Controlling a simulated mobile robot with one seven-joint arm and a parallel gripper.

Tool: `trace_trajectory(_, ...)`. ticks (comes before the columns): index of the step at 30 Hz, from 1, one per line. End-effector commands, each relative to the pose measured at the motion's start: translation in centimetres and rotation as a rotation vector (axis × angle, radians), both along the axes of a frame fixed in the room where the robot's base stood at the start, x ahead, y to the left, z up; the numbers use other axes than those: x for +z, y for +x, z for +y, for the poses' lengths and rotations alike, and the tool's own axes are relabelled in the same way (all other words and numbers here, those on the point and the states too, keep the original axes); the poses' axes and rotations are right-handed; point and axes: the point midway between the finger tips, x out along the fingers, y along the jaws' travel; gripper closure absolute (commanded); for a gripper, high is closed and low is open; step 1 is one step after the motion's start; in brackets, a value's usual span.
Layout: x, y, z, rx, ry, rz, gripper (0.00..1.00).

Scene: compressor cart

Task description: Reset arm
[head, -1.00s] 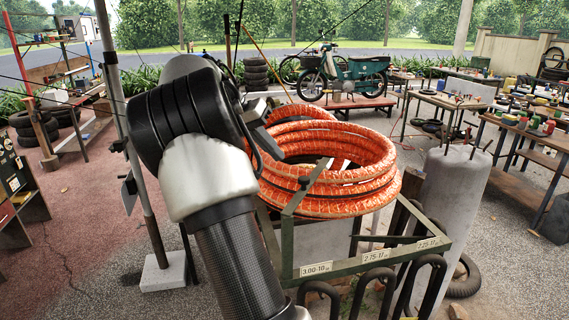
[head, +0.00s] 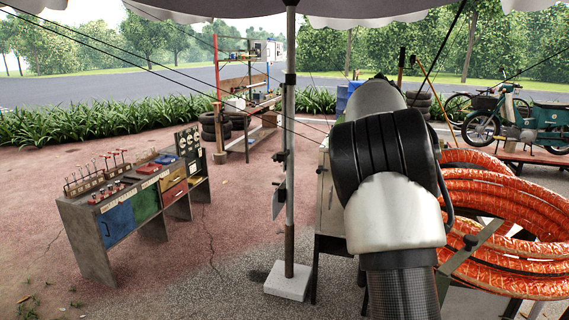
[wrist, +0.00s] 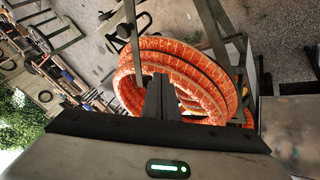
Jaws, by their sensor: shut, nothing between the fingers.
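My gripper (wrist: 162,97) shows in the wrist view as a dark pair of fingers pressed together, shut and empty. A stack of orange-wrapped rings (wrist: 205,72) lies beyond the fingertips in that view; I cannot tell the gap between them. In the head view my arm rises right of the middle and hides the gripper. The same orange rings (head: 515,264) show there to the right of my arm, partly cut off by the frame edge.
A grey pole (head: 290,150) on a white block (head: 287,282) stands left of my arm. A workbench (head: 90,240) with coloured drawers is at the left. A green motorbike (head: 545,118) stands back right. Reddish ground between bench and pole is clear.

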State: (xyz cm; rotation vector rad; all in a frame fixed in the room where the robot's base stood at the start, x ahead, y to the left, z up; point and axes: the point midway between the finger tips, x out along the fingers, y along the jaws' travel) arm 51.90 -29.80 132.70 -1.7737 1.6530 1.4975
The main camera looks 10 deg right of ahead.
Motion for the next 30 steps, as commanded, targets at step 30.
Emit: trace_trajectory(30,-6.0,-24.5,29.6,1.206,0.369,-0.279,1.00)
